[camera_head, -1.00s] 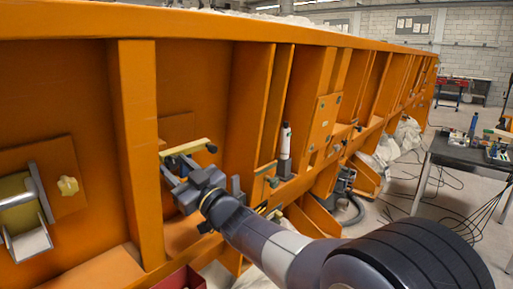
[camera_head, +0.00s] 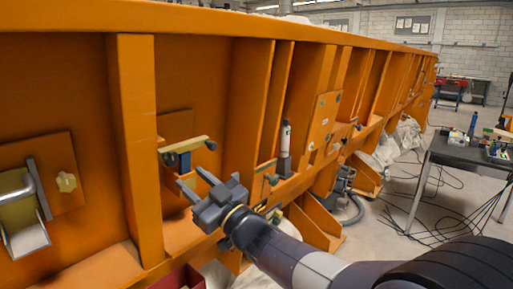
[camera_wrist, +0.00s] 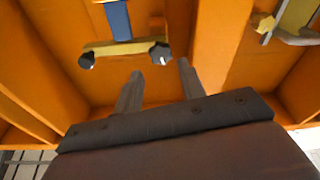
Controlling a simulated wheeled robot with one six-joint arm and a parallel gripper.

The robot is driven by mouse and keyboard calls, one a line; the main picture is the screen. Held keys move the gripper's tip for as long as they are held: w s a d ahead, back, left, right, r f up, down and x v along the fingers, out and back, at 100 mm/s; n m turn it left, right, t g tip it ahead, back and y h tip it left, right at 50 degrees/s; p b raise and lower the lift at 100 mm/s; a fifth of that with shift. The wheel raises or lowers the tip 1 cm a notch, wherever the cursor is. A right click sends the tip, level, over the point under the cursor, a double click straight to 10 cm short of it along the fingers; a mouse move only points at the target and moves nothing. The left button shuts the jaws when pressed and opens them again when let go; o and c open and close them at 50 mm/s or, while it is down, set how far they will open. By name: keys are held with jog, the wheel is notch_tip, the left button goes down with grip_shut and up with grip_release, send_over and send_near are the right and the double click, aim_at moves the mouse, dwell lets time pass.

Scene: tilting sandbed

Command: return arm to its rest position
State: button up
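My gripper (camera_head: 194,181) is open and empty, in front of the orange side wall of the sandbed (camera_head: 195,75). Its two grey fingers also show in the wrist view (camera_wrist: 160,74), spread apart with nothing between them. A yellow bar with dark knobs at its ends (camera_head: 187,145) sits on a blue support (camera_head: 184,160) just behind and above the fingertips. In the wrist view the yellow bar (camera_wrist: 115,47) and blue support (camera_wrist: 118,20) lie beyond the fingertips, apart from them.
A white-and-black cylinder (camera_head: 285,140) stands on a bracket right of my gripper. A latch with a metal handle (camera_head: 25,205) and a yellow knob (camera_head: 67,182) are at left. A dark red box (camera_head: 180,279) is below. A black table (camera_head: 465,152) stands at right, with cables on the floor.

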aim_at(175, 159)
jog(key=p+x, duration=0.1)
jog(key=x, duration=0.6)
jog(key=shift+w+a+r, duration=0.1)
jog(key=shift+a, duration=0.1)
jog(key=n, duration=0.2)
jog(key=shift+d+n+g+p, duration=0.25)
jog(key=shift+n+g+p, duration=0.05)
jog(key=shift+g, duration=0.1)
jog(key=n, duration=0.3)
jog(key=shift+n+g+y, duration=0.3)
jog(key=shift+n+g, duration=0.1)
jog(key=n+g+p, duration=0.1)
jog(key=n, duration=0.5)
jog(key=shift+d+r+n, duration=0.1)
jog(key=shift+r+n, duration=0.05)
jog(key=shift+n, duration=0.25)
jog(key=n+g+h+p, duration=0.1)
jog(key=n, duration=0.5)
jog(key=shift+r, duration=0.1)
jog(key=n+h, duration=0.1)
jog(key=n, duration=0.3)
jog(key=shift+n, duration=0.4)
